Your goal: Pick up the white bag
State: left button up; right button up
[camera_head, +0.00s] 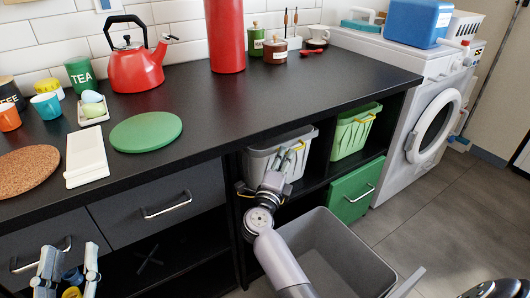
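A whitish, bag-like container (262,158) with a yellow strip near its rim sits in the open shelf under the black counter. It is the closest match I see to the white bag. My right gripper (287,160) is in front of it, with the fingers overlapping its front near the rim. I cannot tell whether they touch it or are closed on it. The gripper hides part of its front. My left gripper (69,262) is low at the bottom left, its fingers apart and empty, far from the container.
A green container (352,137) stands in the shelf to the right, above a green drawer (350,197). A large grey bin (340,245) stands on the floor beside my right arm. A white washing machine (405,115) is at right. The counter (235,110) holds kettle and dishes.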

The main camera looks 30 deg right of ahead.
grip_shut()
dwell(0.5)
